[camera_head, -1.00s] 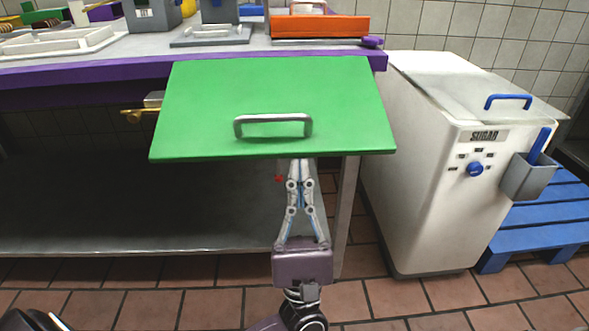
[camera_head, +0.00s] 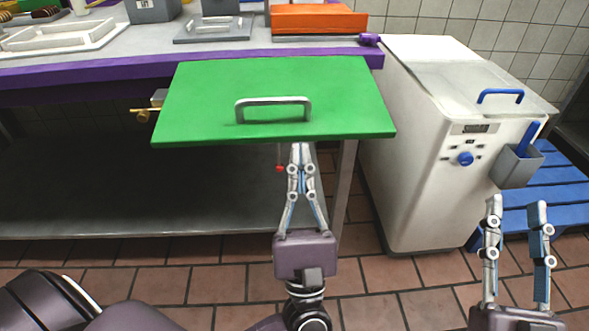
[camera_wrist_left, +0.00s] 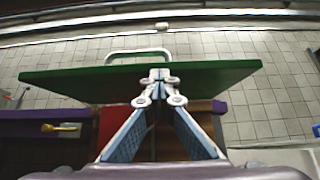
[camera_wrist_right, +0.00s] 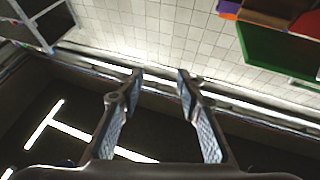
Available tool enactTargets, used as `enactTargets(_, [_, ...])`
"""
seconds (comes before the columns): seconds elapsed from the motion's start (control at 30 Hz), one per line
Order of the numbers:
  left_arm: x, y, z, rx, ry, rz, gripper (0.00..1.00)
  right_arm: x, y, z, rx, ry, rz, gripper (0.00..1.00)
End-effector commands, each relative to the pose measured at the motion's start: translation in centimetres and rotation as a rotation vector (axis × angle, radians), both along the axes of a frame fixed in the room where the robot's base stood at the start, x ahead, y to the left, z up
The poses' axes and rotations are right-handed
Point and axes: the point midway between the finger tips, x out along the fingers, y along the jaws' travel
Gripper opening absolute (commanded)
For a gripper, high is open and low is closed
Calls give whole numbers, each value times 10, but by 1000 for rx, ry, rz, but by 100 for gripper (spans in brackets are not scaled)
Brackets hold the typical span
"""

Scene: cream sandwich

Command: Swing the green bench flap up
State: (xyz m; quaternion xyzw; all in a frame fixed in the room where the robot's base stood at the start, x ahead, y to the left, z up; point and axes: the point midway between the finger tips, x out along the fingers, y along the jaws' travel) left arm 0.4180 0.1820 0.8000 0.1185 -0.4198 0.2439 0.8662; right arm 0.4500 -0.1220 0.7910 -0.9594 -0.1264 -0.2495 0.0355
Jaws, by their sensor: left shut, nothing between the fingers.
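The green bench flap (camera_head: 200,107) juts out from the bench's purple front edge, tilted, with a metal handle (camera_head: 273,102) on its upper face. My left gripper (camera_head: 301,147) is shut and empty, its fingertips at the flap's front edge from below; whether they touch cannot be told. In the left wrist view, the flap (camera_wrist_left: 70,84) spans the picture behind the closed fingertips (camera_wrist_left: 159,76). My right gripper (camera_head: 515,204) is open and empty at the lower right, in front of the blue pallet. In the right wrist view, the flap (camera_wrist_right: 275,55) shows at the upper right.
A brass fitting (camera_head: 146,109) sticks out left of the flap, below the bench top. A white sugar bin (camera_head: 425,150) stands right of the bench, beside a blue pallet (camera_head: 555,195). An orange box (camera_head: 318,20) is on the bench behind the flap.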

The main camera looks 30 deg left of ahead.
Motion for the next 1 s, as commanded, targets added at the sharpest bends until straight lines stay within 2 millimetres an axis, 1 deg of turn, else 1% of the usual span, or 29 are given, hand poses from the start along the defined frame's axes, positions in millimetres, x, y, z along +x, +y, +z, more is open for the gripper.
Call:
enactTargets(0.03, [0,1,8,-9,8,0,0,8,0,-12,-23,80,-5,33])
enactTargets(0.1, [-1,0,11,-16,21,1,0,17,-1,-36,-55,196,-12,33])
enactTargets(0.17, [-2,0,14,-23,32,1,0,22,-3,-58,-81,294,-18,33])
enactTargets(0.2, [-2,0,16,-28,40,1,0,24,-4,-72,-99,360,-22,33])
enactTargets(0.27, [-2,0,19,-35,51,1,0,25,-6,-94,-124,458,-27,33])
enactTargets(0.3, [-3,-1,21,-39,58,1,0,24,-9,-109,-142,523,-31,33])
enactTargets(0.37, [-3,-1,24,-45,68,1,0,20,-13,-132,-166,622,-37,33])
enactTargets(0.4, [-4,-1,26,-50,75,1,0,17,-15,-146,-182,686,-41,33])
enactTargets(0.5, [-4,-2,30,-60,93,1,0,4,-23,-179,-219,837,-49,33])
enactTargets(0.6, [-4,-2,34,-70,108,1,0,-13,-31,-207,-251,975,-57,33])
enactTargets(0.7, [-5,-2,37,-78,120,0,0,-31,-39,-230,-277,1095,-64,33])
enactTargets(0.83, [-5,-2,40,-86,134,1,0,-53,-47,-251,-305,1221,-71,33])
enactTargets(1.0, [-5,-2,42,-92,146,2,0,-75,-55,-268,-329,1333,-76,33])
